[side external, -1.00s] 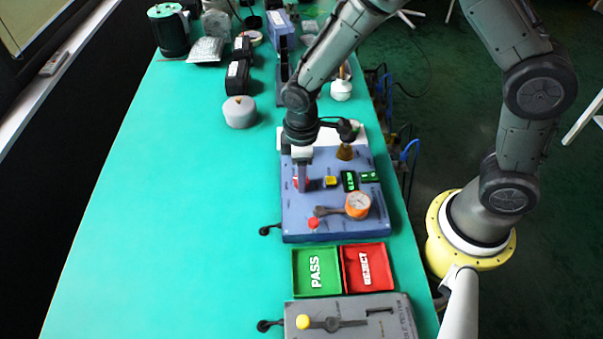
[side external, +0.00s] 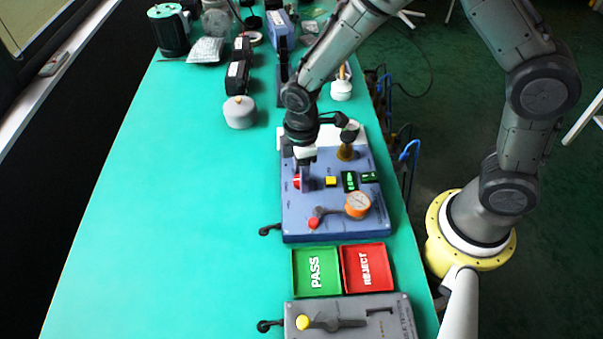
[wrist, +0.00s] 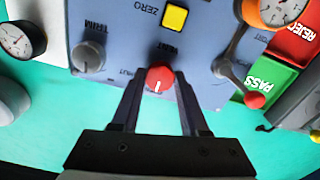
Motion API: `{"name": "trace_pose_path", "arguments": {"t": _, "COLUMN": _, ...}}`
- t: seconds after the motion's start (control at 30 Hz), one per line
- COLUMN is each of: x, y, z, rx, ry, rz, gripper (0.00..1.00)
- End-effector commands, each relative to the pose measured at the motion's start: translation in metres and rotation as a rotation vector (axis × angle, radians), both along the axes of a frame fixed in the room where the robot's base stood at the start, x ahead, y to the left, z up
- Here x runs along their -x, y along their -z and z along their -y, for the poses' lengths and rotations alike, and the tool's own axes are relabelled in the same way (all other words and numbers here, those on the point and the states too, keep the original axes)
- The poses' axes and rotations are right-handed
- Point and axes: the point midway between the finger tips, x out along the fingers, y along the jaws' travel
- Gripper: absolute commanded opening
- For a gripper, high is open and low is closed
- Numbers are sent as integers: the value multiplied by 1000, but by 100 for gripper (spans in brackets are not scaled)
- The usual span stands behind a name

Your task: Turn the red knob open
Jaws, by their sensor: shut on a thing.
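The red knob (wrist: 159,80) is on the blue-grey panel (wrist: 205,75), below the VENT label in the wrist view. Its white pointer line shows on its face, pointing nearly straight down the wrist picture. My gripper (wrist: 159,86) has a finger on each side of the knob and is shut on it. In the side external view the knob (side external: 297,181) is partly hidden by my gripper (side external: 303,178), which comes down from above on the panel's left side.
The panel also carries a yellow ZERO button (wrist: 174,17), a grey TRIM knob (wrist: 88,56), an orange-rimmed gauge (side external: 358,205) and a red-tipped lever (side external: 314,222). Green PASS (side external: 298,270) and red REJECT (side external: 382,252) trays lie in front. The table's left side is clear.

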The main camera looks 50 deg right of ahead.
Motion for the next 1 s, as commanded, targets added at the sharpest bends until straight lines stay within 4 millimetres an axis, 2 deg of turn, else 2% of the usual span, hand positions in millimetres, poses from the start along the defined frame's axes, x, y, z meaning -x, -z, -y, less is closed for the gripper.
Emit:
{"name": "trace_pose_path", "arguments": {"t": 0.03, "x": -2, "y": -2, "z": -1, "rx": -2, "ry": -3, "rz": 6, "gripper": 49}}
{"name": "trace_pose_path", "arguments": {"t": 0.17, "x": -1, "y": -1, "z": -1, "rx": -1, "ry": -2, "rz": 4, "gripper": 73}}
{"name": "trace_pose_path", "arguments": {"t": 0.47, "x": -1, "y": -1, "z": 0, "rx": 0, "ry": -1, "rz": 1, "gripper": 74}}
{"name": "trace_pose_path", "arguments": {"t": 0.57, "x": -1, "y": -6, "z": -1, "rx": -1, "ry": 0, "rz": 3, "gripper": 74}}
{"name": "trace_pose_path", "arguments": {"t": 0.77, "x": -2, "y": -38, "z": -1, "rx": -2, "ry": 0, "rz": 7, "gripper": 74}}
{"name": "trace_pose_path", "arguments": {"t": 1.0, "x": -2, "y": -91, "z": -1, "rx": -3, "ry": -1, "rz": 9, "gripper": 74}}
